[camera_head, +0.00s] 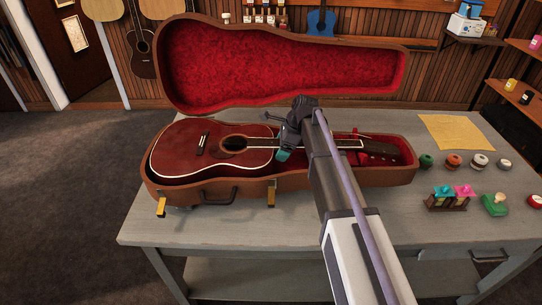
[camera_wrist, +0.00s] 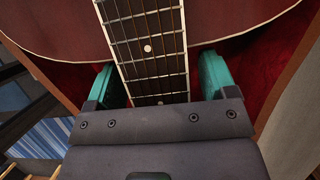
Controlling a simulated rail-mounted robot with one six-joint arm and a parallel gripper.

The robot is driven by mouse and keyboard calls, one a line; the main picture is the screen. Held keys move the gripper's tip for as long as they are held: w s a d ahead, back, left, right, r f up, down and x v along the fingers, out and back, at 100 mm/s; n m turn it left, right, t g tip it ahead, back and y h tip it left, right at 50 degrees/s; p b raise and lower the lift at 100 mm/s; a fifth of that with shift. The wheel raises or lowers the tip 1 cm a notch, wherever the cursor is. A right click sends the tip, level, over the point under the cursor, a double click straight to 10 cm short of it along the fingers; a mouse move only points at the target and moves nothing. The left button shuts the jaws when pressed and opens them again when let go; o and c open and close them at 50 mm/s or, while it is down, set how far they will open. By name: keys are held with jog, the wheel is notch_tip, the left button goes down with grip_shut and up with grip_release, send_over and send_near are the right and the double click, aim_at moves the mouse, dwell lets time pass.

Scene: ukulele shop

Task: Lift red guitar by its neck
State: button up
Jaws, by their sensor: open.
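The red guitar (camera_head: 215,147) lies face up in an open brown case (camera_head: 290,183) with red lining on the grey table. Its body is at the left and its neck (camera_head: 347,143) runs right, partly hidden by my arm. My gripper (camera_head: 283,155) is over the neck near the body. In the wrist view, the neck (camera_wrist: 147,45) passes between the two teal fingers of my gripper (camera_wrist: 156,80), one on each side with a gap. The gripper is open. The red guitar's body (camera_wrist: 230,18) shows at the top. I cannot tell the fingers' exact depth beside the neck.
The case lid (camera_head: 280,66) stands open behind the guitar. At the right of the table (camera_head: 250,228) are a yellow sheet (camera_head: 452,132), several round knobs and small coloured items. The table's front strip is clear. Other guitars hang on the back wall.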

jog(key=shift+r, duration=0.1)
grip_shut()
dwell(0.5)
